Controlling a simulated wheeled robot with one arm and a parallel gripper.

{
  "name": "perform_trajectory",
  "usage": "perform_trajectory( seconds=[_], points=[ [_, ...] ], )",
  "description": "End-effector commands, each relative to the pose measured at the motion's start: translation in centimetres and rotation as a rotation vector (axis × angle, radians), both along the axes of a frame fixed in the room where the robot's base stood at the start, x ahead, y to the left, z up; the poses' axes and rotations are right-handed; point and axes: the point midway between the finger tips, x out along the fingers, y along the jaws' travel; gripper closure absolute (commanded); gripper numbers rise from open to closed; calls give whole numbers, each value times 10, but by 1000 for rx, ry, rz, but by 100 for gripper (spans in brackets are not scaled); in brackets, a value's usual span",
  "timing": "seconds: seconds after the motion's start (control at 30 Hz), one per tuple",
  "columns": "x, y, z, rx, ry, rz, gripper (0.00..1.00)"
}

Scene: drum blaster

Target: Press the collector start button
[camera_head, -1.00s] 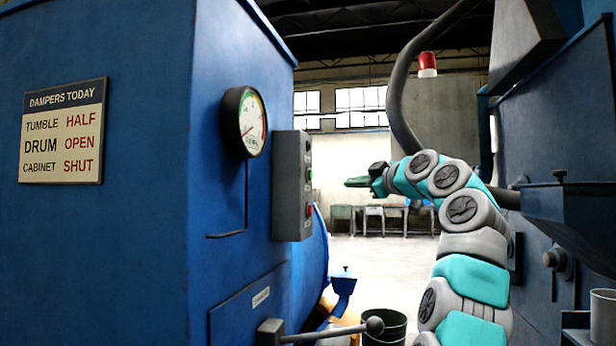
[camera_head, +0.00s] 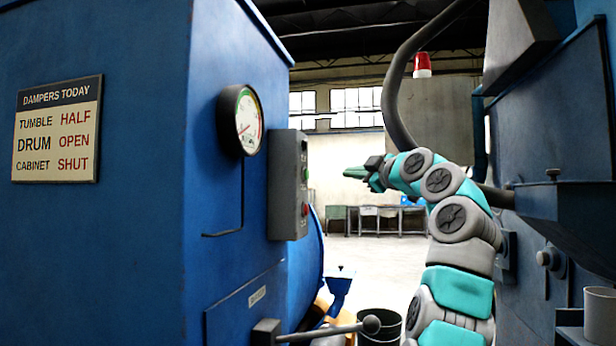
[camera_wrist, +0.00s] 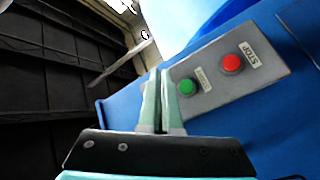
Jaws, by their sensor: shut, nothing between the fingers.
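A grey control box (camera_head: 285,186) is fixed to the side of the blue cabinet, below and right of a round gauge. In the wrist view its panel (camera_wrist: 207,103) carries a green button (camera_wrist: 187,87) and a red button (camera_wrist: 231,63). The red one is labelled STOP; the green one's label is too small and tilted to read surely. My gripper (camera_head: 347,172) is in the air right of the box, apart from it, fingers pointing left. In the wrist view the shut, empty fingers (camera_wrist: 159,74) show just left of the green button; contact is not visible.
The gauge (camera_head: 240,120) and a dampers sign (camera_head: 57,130) are on the blue cabinet (camera_head: 120,240). A lever (camera_head: 325,332) sticks out below the box. A dark bucket (camera_head: 381,325) stands on the floor. Dark blue machinery (camera_head: 570,130) and a hose (camera_head: 393,95) are on the right.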

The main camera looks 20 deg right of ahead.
Motion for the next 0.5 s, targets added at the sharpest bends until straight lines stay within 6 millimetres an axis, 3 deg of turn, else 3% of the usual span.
perform_trajectory(
  seconds=[0.5],
  points=[
    [35,52,0,-1,1,2,100]
  ],
)
